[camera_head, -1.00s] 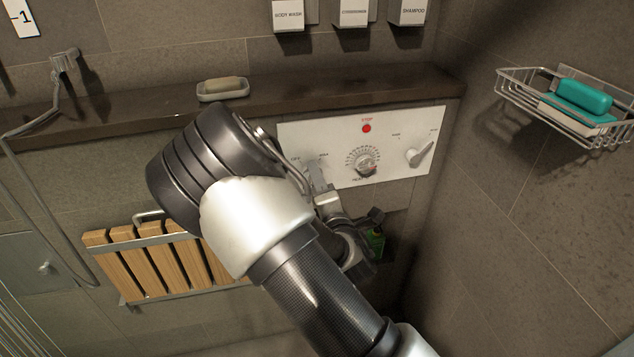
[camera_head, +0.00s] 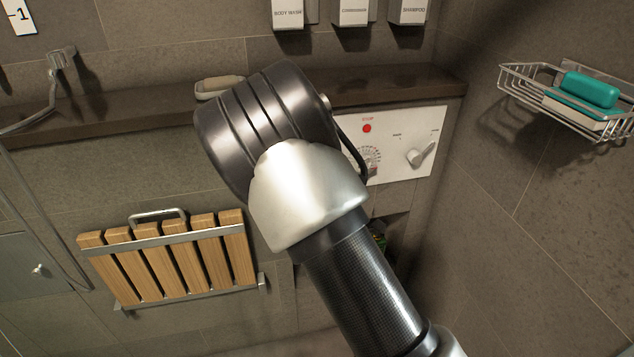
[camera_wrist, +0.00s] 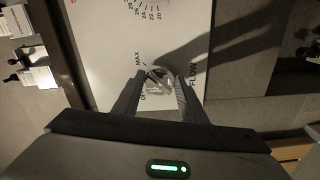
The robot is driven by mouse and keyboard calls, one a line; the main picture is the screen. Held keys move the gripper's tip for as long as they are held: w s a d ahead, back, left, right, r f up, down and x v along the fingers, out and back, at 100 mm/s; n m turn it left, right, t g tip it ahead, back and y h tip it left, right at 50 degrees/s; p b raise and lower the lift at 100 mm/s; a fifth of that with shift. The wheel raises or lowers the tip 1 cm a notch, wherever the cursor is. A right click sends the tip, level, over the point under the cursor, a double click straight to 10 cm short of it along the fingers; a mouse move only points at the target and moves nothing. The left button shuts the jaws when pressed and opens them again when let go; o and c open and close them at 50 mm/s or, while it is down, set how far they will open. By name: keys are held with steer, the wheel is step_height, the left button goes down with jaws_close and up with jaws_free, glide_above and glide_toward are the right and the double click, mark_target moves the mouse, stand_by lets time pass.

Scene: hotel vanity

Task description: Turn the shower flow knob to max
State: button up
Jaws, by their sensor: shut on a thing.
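The white shower control panel (camera_head: 402,168) is on the back wall, its left part hidden behind my arm. In the wrist view the panel (camera_wrist: 105,50) fills the upper middle. The round metallic flow knob (camera_wrist: 158,74) sits beside the FLOW label, with MAX and OFF marks close by. My gripper (camera_wrist: 161,88) has a finger on either side of the knob and is shut on it. The knob's exact pointing is hard to read.
A folded wooden seat (camera_head: 170,262) is at lower left. A wire basket with teal soap (camera_head: 589,90) hangs at right.

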steer(key=o, duration=1.1)
steer(key=shift+c, duration=0.2)
steer(key=shift+s, duration=0.1)
steer(key=p+v, duration=1.3)
steer(key=v, duration=0.4)
steer(key=shift+s, duration=0.2)
steer(key=shift+r, duration=0.1)
steer(key=shift+d, duration=0.1)
